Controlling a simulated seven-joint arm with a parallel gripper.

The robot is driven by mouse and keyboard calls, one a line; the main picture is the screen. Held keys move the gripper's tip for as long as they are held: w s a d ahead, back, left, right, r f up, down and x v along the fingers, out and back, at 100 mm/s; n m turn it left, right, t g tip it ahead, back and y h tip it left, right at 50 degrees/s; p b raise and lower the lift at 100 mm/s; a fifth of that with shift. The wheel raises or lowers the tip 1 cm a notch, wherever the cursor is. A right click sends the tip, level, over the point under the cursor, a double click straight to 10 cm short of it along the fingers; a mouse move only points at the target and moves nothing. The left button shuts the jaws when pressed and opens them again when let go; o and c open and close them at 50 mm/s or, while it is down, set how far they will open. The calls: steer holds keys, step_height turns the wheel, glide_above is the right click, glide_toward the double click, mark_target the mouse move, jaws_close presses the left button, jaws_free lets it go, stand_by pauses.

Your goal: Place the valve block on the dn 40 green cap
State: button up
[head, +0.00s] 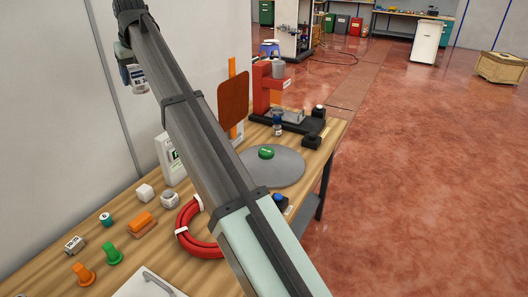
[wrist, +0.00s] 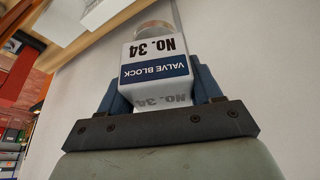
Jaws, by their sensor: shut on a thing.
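My gripper (head: 128,62) is raised at the upper left in the head view, beside the wall and above the bench. It is shut on the valve block (head: 138,79), a white block with a blue band. In the wrist view the valve block (wrist: 155,65) sits between the two blue fingers, its "VALVE BLOCK" and "NO. 34" lettering upside down. A green cap (head: 266,152) with small white marking, too small to read, lies on a round grey disc (head: 285,172). My gripper is well apart from this cap.
My arm crosses the bench and hides part of it. A red press-like stand (head: 262,90) and an orange-brown panel (head: 233,101) stand behind the disc. A red hose coil (head: 186,238), an orange part (head: 141,223) and a green knob (head: 113,253) lie toward the front left.

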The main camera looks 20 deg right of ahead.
steer(key=w+d+m, duration=0.1)
steer(key=w+d, duration=0.3)
steer(key=d, duration=0.7)
steer(key=w+d+m, duration=0.2)
steer(key=w+d, duration=0.2)
steer(key=d, duration=0.7)
steer(key=m+h, duration=0.2)
glide_above(266, 150)
step_height(266, 150, down, 25)
steer(key=shift+t, duration=0.3)
steer(key=shift+w+f, duration=0.2)
steer(key=shift+f, duration=5.35)
steer(key=shift+f, duration=0.1)
steer(key=o, duration=1.5)
steer(key=shift+o, duration=0.2)
steer(key=v, duration=1.2)
